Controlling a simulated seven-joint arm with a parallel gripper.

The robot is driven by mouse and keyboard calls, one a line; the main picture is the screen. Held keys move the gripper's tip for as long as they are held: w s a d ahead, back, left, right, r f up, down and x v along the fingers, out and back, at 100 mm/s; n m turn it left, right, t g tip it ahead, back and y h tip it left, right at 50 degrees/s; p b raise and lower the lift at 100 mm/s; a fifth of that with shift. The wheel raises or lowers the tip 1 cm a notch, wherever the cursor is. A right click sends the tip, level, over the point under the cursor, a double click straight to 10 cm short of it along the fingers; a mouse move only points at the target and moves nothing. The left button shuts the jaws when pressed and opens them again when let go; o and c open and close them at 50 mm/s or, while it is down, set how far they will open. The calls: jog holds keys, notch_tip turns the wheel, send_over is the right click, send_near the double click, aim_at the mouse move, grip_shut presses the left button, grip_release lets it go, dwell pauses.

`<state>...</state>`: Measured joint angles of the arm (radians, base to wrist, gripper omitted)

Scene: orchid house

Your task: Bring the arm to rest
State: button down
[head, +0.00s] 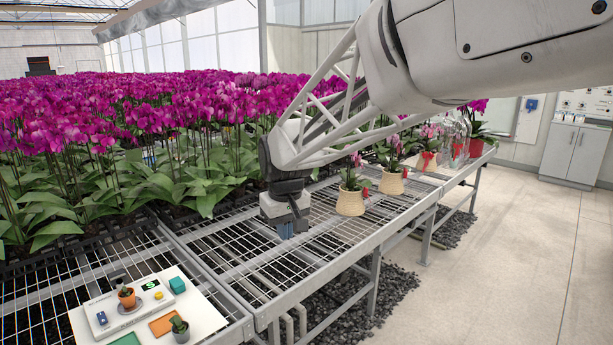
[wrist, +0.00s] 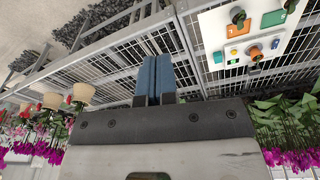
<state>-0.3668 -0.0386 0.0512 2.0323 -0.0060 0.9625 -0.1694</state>
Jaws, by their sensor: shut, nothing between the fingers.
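My gripper (head: 286,230) hangs over the wire-mesh bench (head: 312,247) in the head view, to the left of the nearest potted orchid. It points down, and its tip is above the mesh; the exact gap is hard to tell. In the wrist view my gripper (wrist: 153,80) shows two blue fingers side by side, closed together with nothing between them. My arm reaches in from the upper right of the head view.
A white board (head: 205,312) at lower left holds a scale, small potted plants and coloured blocks. Beige-potted orchids (head: 351,203) line the bench to the right. Dense purple orchids (head: 130,120) fill the left. The mesh around the gripper is bare; concrete floor lies right.

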jog(key=s+d+m, duration=0.3)
jog(key=s+d, duration=1.2)
jog(key=s+d+f+m, duration=0.1)
jog(key=s+d+f, duration=0.1)
jog(key=s+d, duration=0.2)
jog(key=s+d+f+m+t, duration=0.1)
jog(key=s+d, duration=0.3)
jog(key=s, duration=0.7)
jog(key=shift+s+d+f+m+h, duration=0.2)
jog(key=shift+f+m+h, duration=0.2)
jog(key=shift+f+m, duration=0.3)
jog(key=shift+w+a+r, duration=0.1)
